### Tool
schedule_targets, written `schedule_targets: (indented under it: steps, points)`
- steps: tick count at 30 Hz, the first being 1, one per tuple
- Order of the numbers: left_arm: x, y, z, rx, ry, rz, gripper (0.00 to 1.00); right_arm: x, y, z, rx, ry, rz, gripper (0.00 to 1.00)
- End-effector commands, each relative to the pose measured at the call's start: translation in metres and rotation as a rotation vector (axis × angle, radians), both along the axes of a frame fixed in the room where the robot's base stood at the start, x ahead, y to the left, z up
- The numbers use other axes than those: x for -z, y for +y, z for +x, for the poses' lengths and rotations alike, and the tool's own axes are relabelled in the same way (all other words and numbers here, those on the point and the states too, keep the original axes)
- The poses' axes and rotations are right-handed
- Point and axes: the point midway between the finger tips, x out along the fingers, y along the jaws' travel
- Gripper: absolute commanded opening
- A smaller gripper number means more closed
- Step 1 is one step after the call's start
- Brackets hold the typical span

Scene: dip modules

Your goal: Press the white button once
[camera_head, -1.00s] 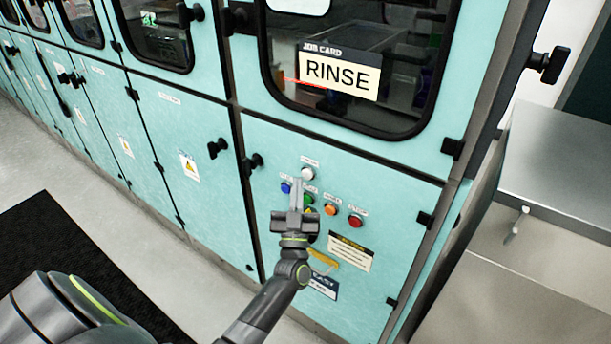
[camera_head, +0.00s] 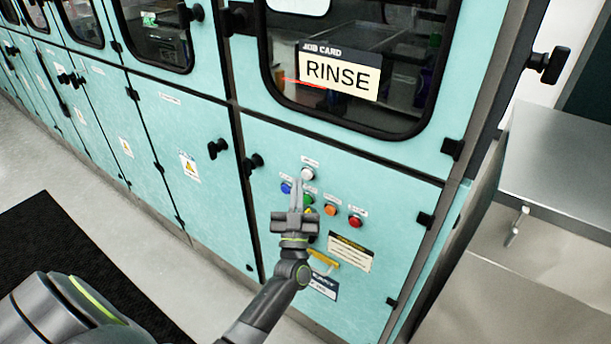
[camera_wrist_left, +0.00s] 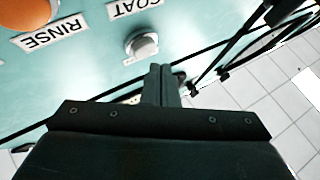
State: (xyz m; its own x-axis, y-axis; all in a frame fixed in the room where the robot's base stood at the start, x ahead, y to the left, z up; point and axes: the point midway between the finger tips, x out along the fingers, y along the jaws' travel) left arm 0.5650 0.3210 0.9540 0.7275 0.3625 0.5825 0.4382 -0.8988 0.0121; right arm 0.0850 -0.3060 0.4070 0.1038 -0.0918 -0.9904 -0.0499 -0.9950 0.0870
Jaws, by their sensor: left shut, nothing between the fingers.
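The white button (camera_head: 307,173) is the topmost of a cluster of buttons on the teal cabinet front. In the left wrist view the button (camera_wrist_left: 142,45) is a pale round cap in a grey ring, just beyond the fingertips. My left gripper (camera_head: 297,183) is shut and empty, its tips just below and left of the white button in the head view. In the wrist view the gripper (camera_wrist_left: 161,70) points toward the button's lower edge; I cannot tell whether it touches. My right gripper is not in view.
A blue button (camera_head: 286,187), an orange button (camera_head: 330,209) and a red button (camera_head: 355,221) sit close by. A RINSE job card (camera_head: 338,75) is on the window above. A yellow handle (camera_head: 325,259) is below.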

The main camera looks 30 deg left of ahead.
Motion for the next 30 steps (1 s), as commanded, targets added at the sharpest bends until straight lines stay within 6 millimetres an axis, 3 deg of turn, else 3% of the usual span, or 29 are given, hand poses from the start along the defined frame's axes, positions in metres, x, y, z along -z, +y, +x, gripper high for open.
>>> schedule_targets:
  steps: [30]
  points:
    - [-0.0003,-0.0006,0.0086,0.0,0.0,0.0,0.0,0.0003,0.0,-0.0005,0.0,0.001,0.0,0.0]
